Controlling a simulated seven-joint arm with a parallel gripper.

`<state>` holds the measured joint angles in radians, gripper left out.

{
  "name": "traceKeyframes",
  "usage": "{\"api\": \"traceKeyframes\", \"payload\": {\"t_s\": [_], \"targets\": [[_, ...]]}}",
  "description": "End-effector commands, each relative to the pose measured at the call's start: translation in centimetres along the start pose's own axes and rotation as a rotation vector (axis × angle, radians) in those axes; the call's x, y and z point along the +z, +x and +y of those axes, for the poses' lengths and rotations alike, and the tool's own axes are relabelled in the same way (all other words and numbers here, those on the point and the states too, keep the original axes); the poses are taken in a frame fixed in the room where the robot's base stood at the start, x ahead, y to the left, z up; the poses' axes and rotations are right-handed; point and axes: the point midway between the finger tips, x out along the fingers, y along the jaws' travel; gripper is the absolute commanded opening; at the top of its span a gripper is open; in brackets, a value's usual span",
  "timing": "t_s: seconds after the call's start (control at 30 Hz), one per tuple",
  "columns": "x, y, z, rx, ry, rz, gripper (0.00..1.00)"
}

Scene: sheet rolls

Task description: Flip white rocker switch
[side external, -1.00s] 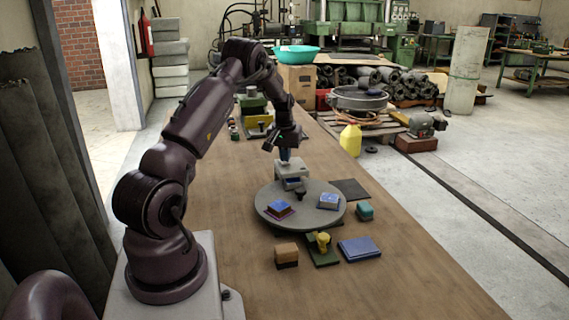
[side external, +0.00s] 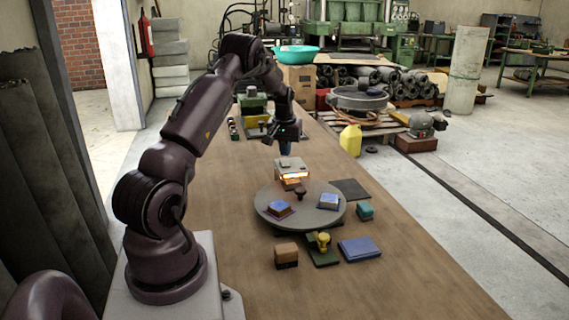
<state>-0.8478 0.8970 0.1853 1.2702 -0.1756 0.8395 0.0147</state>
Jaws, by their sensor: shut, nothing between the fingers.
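A pale box (side external: 292,167) stands at the back edge of the round grey disc, with an orange glow (side external: 293,177) on its front under the top. Small details show on its top face, but the white rocker switch is too small to make out clearly. My gripper (side external: 285,153) points down just above the back of the box top. It is shut and holds nothing. A small gap seems to lie between the fingertips and the box, though contact is hard to judge.
The grey disc (side external: 305,222) carries a blue-topped block (side external: 279,208), a pale blue-topped block (side external: 328,201) and a dark knob (side external: 300,193). A teal block (side external: 365,211), wooden block (side external: 286,254), yellow-handled piece (side external: 322,242) and blue slab (side external: 360,249) lie nearby.

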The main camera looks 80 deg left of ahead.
Motion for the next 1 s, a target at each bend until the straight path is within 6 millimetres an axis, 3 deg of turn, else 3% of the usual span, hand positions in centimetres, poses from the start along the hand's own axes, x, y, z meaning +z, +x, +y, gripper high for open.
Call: {"api": "traceKeyframes", "payload": {"t_s": [0.5, 1.0], "targets": [[-0.6, -4.0, 0.0, 0.0, 0.0, 0.001, 0.0], [-0.7, -4.3, 0.0, 0.0, -0.001, 0.0, 0.0]]}}
